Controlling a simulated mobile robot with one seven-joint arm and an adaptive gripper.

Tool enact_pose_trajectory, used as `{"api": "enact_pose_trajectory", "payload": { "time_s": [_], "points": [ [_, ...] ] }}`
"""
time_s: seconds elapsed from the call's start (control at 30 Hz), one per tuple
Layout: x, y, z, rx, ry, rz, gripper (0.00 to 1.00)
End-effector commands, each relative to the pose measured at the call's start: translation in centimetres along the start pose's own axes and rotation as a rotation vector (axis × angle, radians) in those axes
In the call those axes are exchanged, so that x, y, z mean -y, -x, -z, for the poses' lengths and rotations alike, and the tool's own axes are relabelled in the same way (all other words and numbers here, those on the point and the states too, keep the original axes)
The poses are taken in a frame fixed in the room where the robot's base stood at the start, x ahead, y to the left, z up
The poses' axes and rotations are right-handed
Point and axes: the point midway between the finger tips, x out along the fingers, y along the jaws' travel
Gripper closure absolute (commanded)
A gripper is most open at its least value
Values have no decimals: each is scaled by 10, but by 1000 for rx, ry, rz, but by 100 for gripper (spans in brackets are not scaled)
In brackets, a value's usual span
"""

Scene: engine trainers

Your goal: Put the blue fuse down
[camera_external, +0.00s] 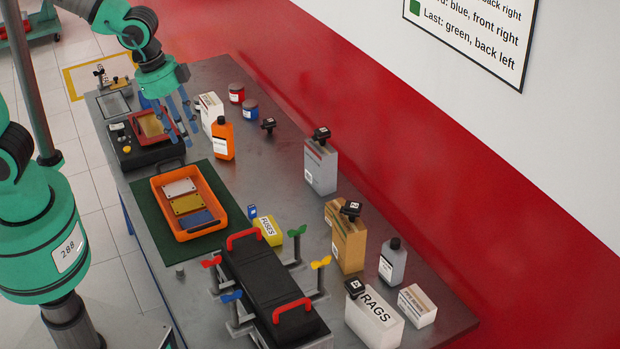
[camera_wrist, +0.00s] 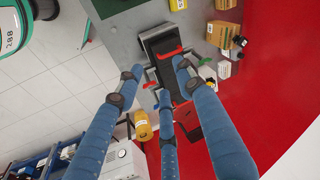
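A small blue piece with a pale mark (camera_external: 252,211), which looks like the blue fuse, shows at the back left edge of the yellow box labelled FUSES (camera_external: 269,231). I cannot tell whether it sits in the box or beside it. My gripper (camera_external: 178,128) is well away from it, over the far end of the table by the red tray (camera_external: 164,136). Its blue fingers are spread. In the wrist view, my gripper (camera_wrist: 160,100) also has its fingers apart, and I see no fuse between them.
An orange tray (camera_external: 158,205) with several plates lies on a green mat (camera_external: 147,200). A black block with red handles (camera_external: 268,280) stands at the near end, with coloured levers around it. Bottles, including an orange one (camera_external: 222,140), and boxes line the wall side. Bare table (camera_external: 290,190) lies between.

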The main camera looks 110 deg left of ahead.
Motion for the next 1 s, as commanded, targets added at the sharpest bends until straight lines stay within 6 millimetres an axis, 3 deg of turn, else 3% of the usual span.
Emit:
{"api": "enact_pose_trajectory", "payload": {
  "time_s": [0.03,0.2,0.5,0.8,1.0],
  "points": [
    [-13,15,-1,-18,15,6,63],
    [-54,52,-13,-62,86,14,63],
    [-120,105,-46,-149,213,9,63],
    [-172,135,-87,-223,329,-18,63],
    [-187,141,-101,-245,368,-30,63]
  ]
}}
